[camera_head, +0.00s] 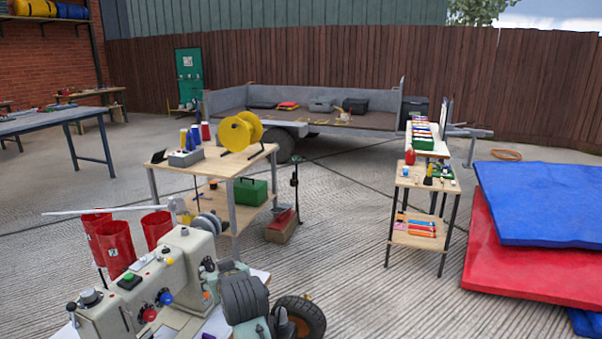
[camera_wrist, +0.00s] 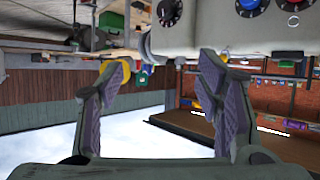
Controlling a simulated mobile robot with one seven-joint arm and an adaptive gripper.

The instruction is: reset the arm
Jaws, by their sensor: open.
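My gripper (camera_wrist: 162,68) shows in the wrist view, its two purple-padded fingers spread wide apart. It is open, and nothing is held between the fingers. The wrist picture is upside down, with sky low in the frame. A pale machine body with dark, blue and red knobs (camera_wrist: 230,25) fills the top of that view, beyond the fingertips. I cannot tell how far it is from them.
A cream sewing machine (camera_head: 165,285) stands close in front, with red cups (camera_head: 115,250) beside it. Beyond are a wooden workbench (camera_head: 225,165) with a yellow reel (camera_head: 240,132), a narrow shelf table (camera_head: 415,240) and a flatbed trailer (camera_head: 350,120). Blue and red mats (camera_head: 540,205) lie right. Concrete floor is open between.

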